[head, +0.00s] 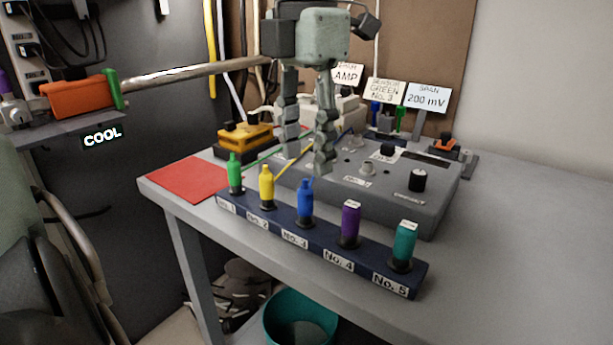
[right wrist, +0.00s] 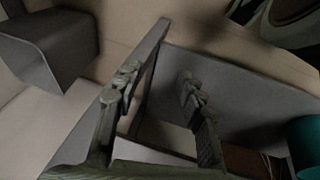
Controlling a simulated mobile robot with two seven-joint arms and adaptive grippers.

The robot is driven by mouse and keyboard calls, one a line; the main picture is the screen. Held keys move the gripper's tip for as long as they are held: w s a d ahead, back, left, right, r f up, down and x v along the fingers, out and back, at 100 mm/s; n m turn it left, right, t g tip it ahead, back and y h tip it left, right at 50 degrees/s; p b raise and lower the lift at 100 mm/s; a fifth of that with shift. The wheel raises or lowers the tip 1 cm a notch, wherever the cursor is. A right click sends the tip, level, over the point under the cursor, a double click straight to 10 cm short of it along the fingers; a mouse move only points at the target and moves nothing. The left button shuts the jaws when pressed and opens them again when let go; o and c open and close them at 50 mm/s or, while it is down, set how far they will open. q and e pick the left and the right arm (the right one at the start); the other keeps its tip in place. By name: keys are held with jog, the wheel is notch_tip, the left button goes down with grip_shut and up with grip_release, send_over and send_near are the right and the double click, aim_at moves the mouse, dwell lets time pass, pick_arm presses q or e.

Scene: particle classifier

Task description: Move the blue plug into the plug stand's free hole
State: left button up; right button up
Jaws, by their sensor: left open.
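A blue plug (head: 305,200) stands upright in the No. 3 place of the dark blue labelled stand (head: 325,256) on the table. Green (head: 235,173), yellow (head: 267,186), purple (head: 350,224) and teal (head: 403,246) plugs fill its other places; I see no empty hole there. Another blue plug (head: 375,112) and a green one (head: 399,119) stand in a small holder at the back; its holes are too small to tell. My left gripper (head: 304,158) is open and empty, just above and behind the front blue plug. My right gripper (right wrist: 158,82) is open and empty in the right wrist view.
A grey control box (head: 440,196) with knobs stands behind the stand. A red mat (head: 187,185) and a yellow device (head: 245,139) lie to the left. The table's right side is clear. A teal bin (head: 302,322) is on the floor.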

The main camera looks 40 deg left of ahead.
aim_at(306, 187)
pick_arm(q)
notch_tip(306, 187, up, 6)
jog(key=shift+f, duration=0.15)
dwell(0.6)
